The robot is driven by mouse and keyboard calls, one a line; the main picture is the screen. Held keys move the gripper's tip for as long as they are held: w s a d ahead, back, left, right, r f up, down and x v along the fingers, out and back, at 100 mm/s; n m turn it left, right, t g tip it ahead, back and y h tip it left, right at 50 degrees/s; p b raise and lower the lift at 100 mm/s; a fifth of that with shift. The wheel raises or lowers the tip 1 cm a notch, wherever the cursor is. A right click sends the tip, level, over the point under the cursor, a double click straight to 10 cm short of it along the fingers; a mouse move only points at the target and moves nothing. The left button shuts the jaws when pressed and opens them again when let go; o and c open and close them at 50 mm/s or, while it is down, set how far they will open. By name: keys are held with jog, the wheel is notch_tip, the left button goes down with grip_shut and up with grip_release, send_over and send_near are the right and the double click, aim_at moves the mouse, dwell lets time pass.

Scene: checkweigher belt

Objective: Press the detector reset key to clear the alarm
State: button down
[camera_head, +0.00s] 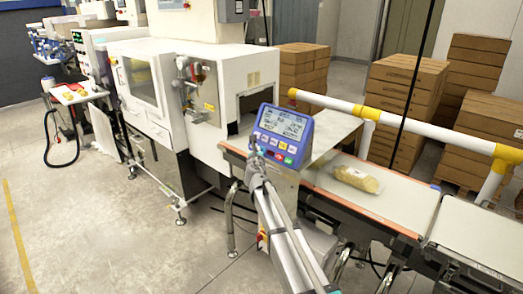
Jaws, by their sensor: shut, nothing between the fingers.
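The detector's blue control panel (284,136) stands tilted beside the belt, with a lit grey screen (283,122) and small coloured keys below it. A green key (288,160) and a red key (278,156) show in the lower row, with yellow and pale keys above. The key labels are too small to read, so I cannot tell which is the reset key. My gripper (254,144) is shut and empty at the lower left of the panel, in front of the left end of its keys. I cannot tell whether its tip touches the panel. My arm comes up from the bottom.
A bag of yellow food (356,178) lies on the belt (390,200) to the right of the panel. A white and yellow guard rail (415,123) runs behind the belt. A large white machine (150,85) stands left. Stacked cartons (405,100) fill the back.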

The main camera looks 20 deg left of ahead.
jog(key=shift+s+r, duration=0.1)
jog(key=shift+s+a+r+p, duration=0.3)
jog(key=shift+s+r+p, duration=0.1)
jog(key=shift+s, duration=0.25)
jog(key=shift+s+a+r+p, duration=0.25)
jog(key=shift+s+r+p, duration=0.1)
jog(key=shift+s, duration=0.3)
jog(key=shift+s+a+r+p, duration=0.3)
jog(key=shift+s+p, duration=0.1)
jog(key=shift+s, duration=0.25)
jog(key=s+a+r+p, duration=0.2)
jog(key=s, duration=0.3)
jog(key=shift+r+p, duration=0.35)
